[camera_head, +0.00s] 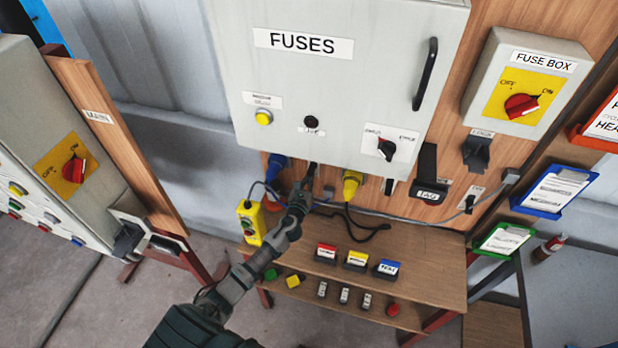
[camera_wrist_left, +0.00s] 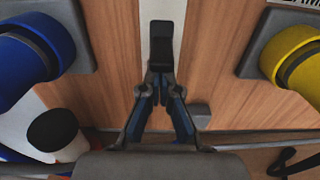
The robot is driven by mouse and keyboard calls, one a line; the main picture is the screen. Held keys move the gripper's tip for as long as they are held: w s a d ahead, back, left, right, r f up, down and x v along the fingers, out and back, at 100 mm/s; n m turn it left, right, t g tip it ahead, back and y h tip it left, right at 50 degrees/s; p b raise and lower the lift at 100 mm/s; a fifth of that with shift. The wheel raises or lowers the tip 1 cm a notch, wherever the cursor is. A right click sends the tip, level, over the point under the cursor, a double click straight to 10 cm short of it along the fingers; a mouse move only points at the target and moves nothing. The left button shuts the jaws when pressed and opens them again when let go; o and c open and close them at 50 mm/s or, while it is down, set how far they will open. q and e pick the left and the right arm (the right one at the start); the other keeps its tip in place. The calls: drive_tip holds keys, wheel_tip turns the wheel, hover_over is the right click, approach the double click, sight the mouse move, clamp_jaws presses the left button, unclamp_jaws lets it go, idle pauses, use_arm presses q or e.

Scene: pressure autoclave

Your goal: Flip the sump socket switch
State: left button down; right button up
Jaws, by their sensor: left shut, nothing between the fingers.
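A small black switch lever (camera_head: 313,168) hangs below the fuses cabinet, between a blue socket plug (camera_head: 276,165) and a yellow one (camera_head: 351,184). In the left wrist view the lever (camera_wrist_left: 161,42) stands on a pale strip, between the blue plug (camera_wrist_left: 30,55) and the yellow plug (camera_wrist_left: 295,57). No readable label shows which socket is the sump. My left gripper (camera_head: 303,187) is shut and empty, just below the lever. In the wrist view its fingertips (camera_wrist_left: 160,76) meet at the lever's lower end; I cannot tell whether they touch it. My right gripper is not in view.
The grey fuses cabinet (camera_head: 330,95) is directly above. A yellow push-button pendant (camera_head: 250,223) hangs left of my gripper. Dark cables (camera_head: 375,233) loop below the sockets. A wooden shelf (camera_head: 425,258) with labelled blocks is below. Another black switch (camera_head: 389,187) is to the right.

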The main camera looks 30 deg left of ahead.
use_arm(q)
drive_tip(key=shift+r+p, duration=0.4)
drive_tip(key=shift+r, duration=0.05)
drive_tip(key=f+p+v, duration=0.1)
drive_tip(key=v, duration=0.8)
drive_tip(key=shift+f, duration=0.15)
idle(0.6)
idle(0.3)
